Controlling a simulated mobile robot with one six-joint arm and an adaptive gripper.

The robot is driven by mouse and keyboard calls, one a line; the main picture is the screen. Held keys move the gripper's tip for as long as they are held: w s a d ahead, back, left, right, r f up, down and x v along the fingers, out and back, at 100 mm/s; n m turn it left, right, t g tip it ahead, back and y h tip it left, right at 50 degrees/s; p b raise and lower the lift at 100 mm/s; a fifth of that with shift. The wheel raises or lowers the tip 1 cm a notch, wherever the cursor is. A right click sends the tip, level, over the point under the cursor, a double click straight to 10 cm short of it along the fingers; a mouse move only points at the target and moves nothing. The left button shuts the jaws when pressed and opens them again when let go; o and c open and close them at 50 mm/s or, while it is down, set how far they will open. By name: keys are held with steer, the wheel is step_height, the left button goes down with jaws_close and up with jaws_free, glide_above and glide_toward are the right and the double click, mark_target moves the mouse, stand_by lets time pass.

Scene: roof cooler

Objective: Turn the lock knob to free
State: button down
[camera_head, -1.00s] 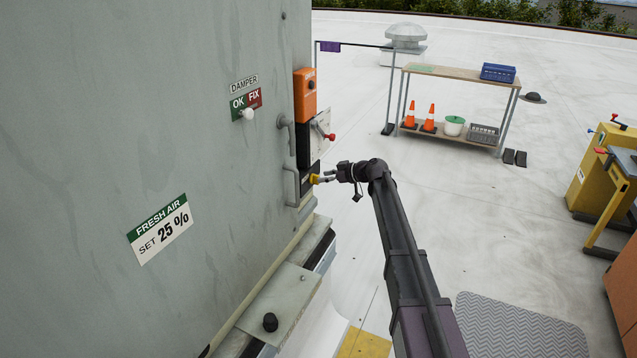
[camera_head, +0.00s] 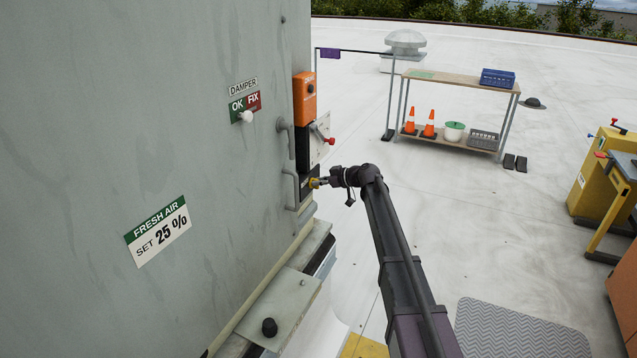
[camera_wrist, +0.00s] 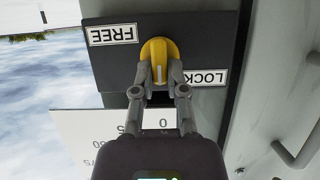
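The yellow lock knob (camera_wrist: 158,48) sits on a dark plate (camera_wrist: 108,65) in the wrist view, between an upside-down FREE label (camera_wrist: 112,35) and a LOCK label (camera_wrist: 206,78). Its ridge, with a pale mark, runs up and down in the picture. My gripper (camera_wrist: 157,76) has its fingers apart, one on each side of the ridge, in front of the knob. A gap shows between fingers and ridge. In the head view the knob (camera_head: 314,183) is low on the cabinet's edge, and my gripper (camera_head: 323,181) is right at it, partly covering it.
Grey handles (camera_head: 291,188) stand out from the cabinet wall (camera_head: 150,120) close to the knob. An orange box (camera_head: 304,98) and a red-tipped lever (camera_head: 329,140) are above it. A scale plate (camera_wrist: 85,130) lies beside the dark plate. Open roof is to the right.

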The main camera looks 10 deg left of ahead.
steer(key=shift+a, duration=0.25)
steer(key=m+g, duration=0.1)
steer(key=m+g+y+b, duration=0.1)
steer(key=m, duration=0.1)
steer(key=shift+w+f, duration=0.2)
steer(key=shift+w, duration=0.1)
steer(key=m+g+b, duration=0.1)
steer(key=m+y+b, duration=0.1)
steer(key=m, duration=0.1)
steer(key=shift+w+f+g, duration=0.1)
steer(key=shift+f+g, duration=0.1)
steer(key=shift+g, duration=0.2)
steer(key=shift+w+d+f+m+g+y+b, duration=0.1)
steer(key=shift+m+g+y+b, duration=0.3)
steer(key=shift+m+b, duration=0.6)
steer(key=shift+f+m+g+y+b, duration=0.15)
steer(key=shift+m+y+b, duration=0.5)
steer(key=shift+m, duration=0.7)
steer(key=shift+w+d+f+m+g+y+b, duration=0.1)
steer(key=shift+m+g+y+b, duration=0.3)
steer(key=shift+m+b, duration=0.65)
steer(key=shift+r, duration=0.1)
steer(key=c, duration=0.7)
jaws_free()
steer(key=shift+a, duration=0.15)
steer(key=shift+o, duration=0.2)
